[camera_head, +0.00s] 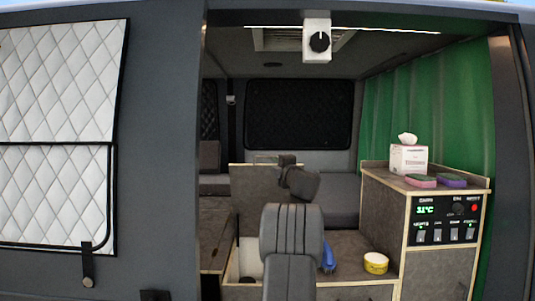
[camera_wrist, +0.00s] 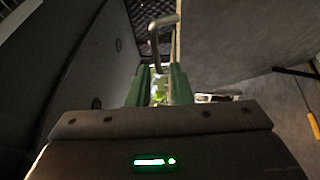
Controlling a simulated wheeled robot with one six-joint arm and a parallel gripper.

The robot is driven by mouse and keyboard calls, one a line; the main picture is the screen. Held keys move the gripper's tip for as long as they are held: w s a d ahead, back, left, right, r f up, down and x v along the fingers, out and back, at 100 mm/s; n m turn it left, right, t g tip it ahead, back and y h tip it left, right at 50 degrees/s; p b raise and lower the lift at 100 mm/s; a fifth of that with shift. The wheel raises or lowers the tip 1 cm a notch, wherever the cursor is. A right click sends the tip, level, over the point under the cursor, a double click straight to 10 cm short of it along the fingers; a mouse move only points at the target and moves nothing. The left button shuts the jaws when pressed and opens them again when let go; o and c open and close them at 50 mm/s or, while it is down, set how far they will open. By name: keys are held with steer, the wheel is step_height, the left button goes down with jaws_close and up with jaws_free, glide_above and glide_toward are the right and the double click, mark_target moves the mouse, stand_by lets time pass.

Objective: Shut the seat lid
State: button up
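The seat lid (camera_head: 248,188) is a grey panel with a pale wooden edge. It stands raised at the back of the open seat box (camera_head: 231,266) in the head view. In the wrist view the lid (camera_wrist: 235,35) fills the upper right, its pale edge running upward. A metal handle (camera_wrist: 162,22) shows beside that edge, ahead of my gripper. My gripper (camera_wrist: 160,82) has two green fingers with a gap between them and nothing held. In the head view my arm hides the gripper's fingertips and part of the lid.
A yellow tape roll (camera_head: 375,263) and a blue object (camera_head: 328,256) lie on the grey surface right of my arm. The cabinet (camera_head: 440,262) at right carries a tissue box (camera_head: 408,159) and sponges (camera_head: 420,181). A yellow-handled tool (camera_wrist: 313,125) shows at the wrist view's right.

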mark_target(266, 157)
steer(key=p+x, duration=0.1)
steer(key=x, duration=0.1)
steer(key=p+x, duration=0.1)
steer(key=x, duration=0.1)
steer(key=r+p+x, duration=0.1)
steer(key=x, duration=0.2)
steer(key=shift+s+a+p, duration=0.2)
steer(key=shift+a+p, duration=0.1)
steer(key=shift+p, duration=0.1)
steer(key=shift+p+x, duration=0.4)
steer(key=shift+x, duration=0.4)
steer(key=shift+f, duration=0.2)
jaws_close()
